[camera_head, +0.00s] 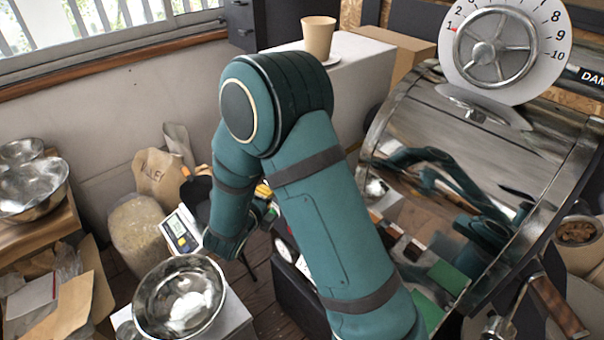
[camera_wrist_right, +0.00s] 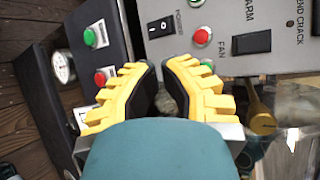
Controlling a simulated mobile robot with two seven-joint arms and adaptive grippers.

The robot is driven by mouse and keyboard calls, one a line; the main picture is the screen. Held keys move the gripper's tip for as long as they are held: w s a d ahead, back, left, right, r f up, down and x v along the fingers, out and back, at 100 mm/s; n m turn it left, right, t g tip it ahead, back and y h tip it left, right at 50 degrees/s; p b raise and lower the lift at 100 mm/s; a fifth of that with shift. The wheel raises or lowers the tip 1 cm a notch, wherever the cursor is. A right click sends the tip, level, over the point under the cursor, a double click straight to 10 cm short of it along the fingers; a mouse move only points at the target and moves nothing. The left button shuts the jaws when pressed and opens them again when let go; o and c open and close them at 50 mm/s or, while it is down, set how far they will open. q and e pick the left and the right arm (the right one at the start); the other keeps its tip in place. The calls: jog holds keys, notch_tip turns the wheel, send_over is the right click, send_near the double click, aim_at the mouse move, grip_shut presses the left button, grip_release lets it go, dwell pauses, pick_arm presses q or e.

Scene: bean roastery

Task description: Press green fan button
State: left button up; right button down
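The green fan button (camera_wrist_right: 207,64) shows in the right wrist view on a grey panel (camera_wrist_right: 285,55), next to the FAN label and beside a red button (camera_wrist_right: 202,36). It is partly covered by my right-hand finger in the picture. My right gripper (camera_wrist_right: 160,65) has yellow fingers with black pads. Its fingertips are close together with a narrow gap, and no held object shows clearly. Whether a finger touches the button cannot be told. In the head view, only a bit of yellow on the right gripper (camera_head: 263,190) shows behind my arm. My left gripper is not in view.
A dark panel (camera_wrist_right: 90,60) has another green button (camera_wrist_right: 90,37) and red button (camera_wrist_right: 100,78). Black switches (camera_wrist_right: 160,27) sit near the fan buttons. A metal drum (camera_head: 460,150) stands right. A steel bowl (camera_head: 180,297) and scale (camera_head: 181,232) are at lower left.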

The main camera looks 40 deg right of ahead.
jog(key=d, duration=0.7)
jog(key=shift+w+d, duration=0.3)
jog(key=shift+d, duration=0.05)
dwell(1.2)
jog(key=shift+d+b, duration=0.4)
